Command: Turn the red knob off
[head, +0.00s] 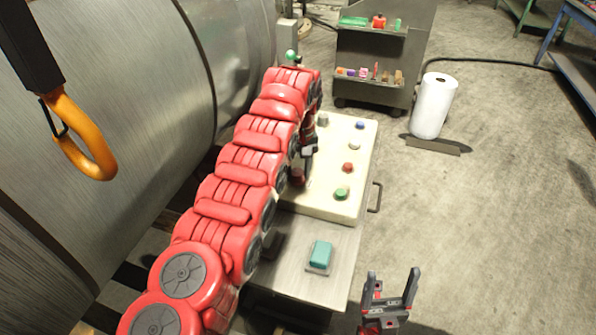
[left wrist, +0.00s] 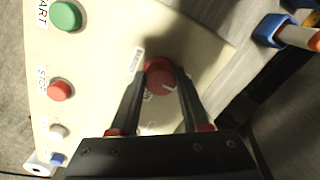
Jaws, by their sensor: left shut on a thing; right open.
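The red knob (left wrist: 160,80) sits on the cream control panel (left wrist: 100,60), between the fingertips of my left gripper (left wrist: 161,70) in the left wrist view. The fingers are shut on it from both sides. A pale pointer mark shows on the knob's face, toward the right; small labels beside it are too blurred or covered to read. In the head view the knob (head: 297,178) shows dark red at the panel's left edge, partly hidden by my left gripper (head: 302,167) and red arm. My right gripper (head: 393,290) is open and empty at the bottom right.
The panel also bears a green START button (left wrist: 66,15), a red STOP button (left wrist: 60,90), and white, blue and grey controls. A teal box (head: 320,252) lies in front. A paper roll (head: 433,105) and tool cart (head: 370,60) stand behind.

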